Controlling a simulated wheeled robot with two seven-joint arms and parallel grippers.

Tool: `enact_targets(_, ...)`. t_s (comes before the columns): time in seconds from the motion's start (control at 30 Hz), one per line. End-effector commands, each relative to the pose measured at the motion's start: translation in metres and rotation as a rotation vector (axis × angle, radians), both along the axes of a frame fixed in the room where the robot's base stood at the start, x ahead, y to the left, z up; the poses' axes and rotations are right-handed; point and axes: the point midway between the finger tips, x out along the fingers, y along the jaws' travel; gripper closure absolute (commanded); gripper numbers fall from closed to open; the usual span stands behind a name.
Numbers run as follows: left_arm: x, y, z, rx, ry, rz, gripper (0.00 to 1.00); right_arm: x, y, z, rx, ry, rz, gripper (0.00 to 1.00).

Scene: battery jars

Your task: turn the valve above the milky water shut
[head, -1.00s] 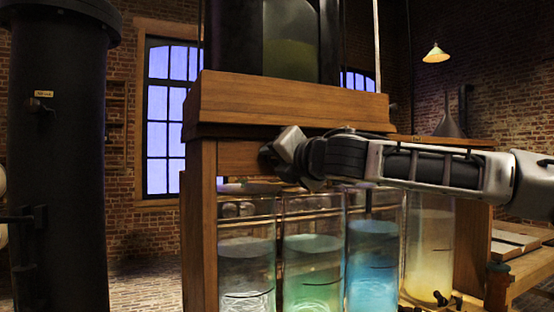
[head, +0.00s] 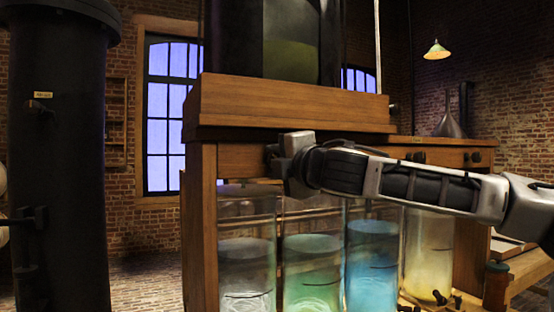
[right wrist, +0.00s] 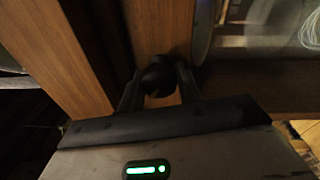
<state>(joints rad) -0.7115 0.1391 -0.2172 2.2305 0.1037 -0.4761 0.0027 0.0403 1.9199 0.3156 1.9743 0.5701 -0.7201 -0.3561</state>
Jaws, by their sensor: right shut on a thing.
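The jar of cloudy whitish water (head: 247,272) stands at the left end of a row of glass jars in the head view. My right gripper (head: 275,160) is at the wooden beam (head: 240,160) above the jars, over the left part of the row. In the right wrist view, a round black valve knob (right wrist: 158,74) sits between the two fingers of the right gripper (right wrist: 159,86), which are shut on it. In the head view the gripper hides this knob. My left gripper is not in view.
Jars of green (head: 312,270), blue (head: 372,265) and yellowish liquid (head: 428,260) stand to the right. Two dark knobs show on the beam's right part, one (head: 472,158) near its end. A dark column (head: 60,170) stands at left.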

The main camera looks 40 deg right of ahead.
Motion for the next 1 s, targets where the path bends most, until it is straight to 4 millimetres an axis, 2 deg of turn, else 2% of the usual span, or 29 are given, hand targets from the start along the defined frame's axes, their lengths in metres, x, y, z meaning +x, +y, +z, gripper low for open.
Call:
enact_targets(0.6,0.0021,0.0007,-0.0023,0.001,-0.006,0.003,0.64,0.0002,0.0008,-0.0001,0.554,-0.176,0.001,0.89)
enact_targets(1.0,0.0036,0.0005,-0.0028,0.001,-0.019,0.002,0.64,0.0001,0.0005,0.0008,0.820,-0.260,0.002,0.89)
